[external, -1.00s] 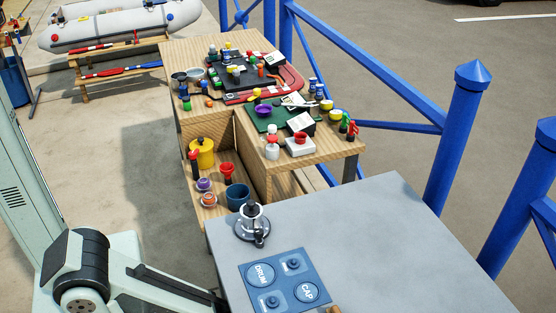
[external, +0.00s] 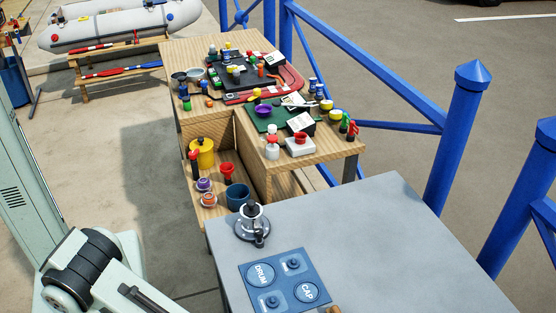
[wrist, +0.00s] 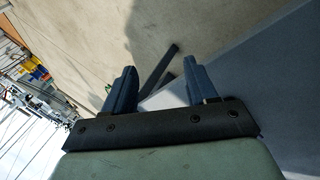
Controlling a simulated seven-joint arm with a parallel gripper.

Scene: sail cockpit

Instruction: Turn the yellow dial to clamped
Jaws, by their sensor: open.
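No yellow dial can be made out for certain. In the external view a small yellow knob-like piece (external: 257,92) stands by the green mat (external: 262,123) on the wooden bench, too small to tell if it is the dial or how it is set. My gripper (wrist: 160,64) is open and empty in the wrist view, with two dark blue-grey fingers apart, above bare floor beside a grey surface. It is outside the external view, where only my arm shows at the lower left.
The grey table (external: 380,240) carries a metal fitting (external: 253,224) and a blue panel (external: 280,283) marked DRUM and CAP. The wooden bench (external: 340,150) is crowded with small items. A yellow pot (external: 202,152) sits on its lower shelf. Blue railings (external: 455,140) stand at the right.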

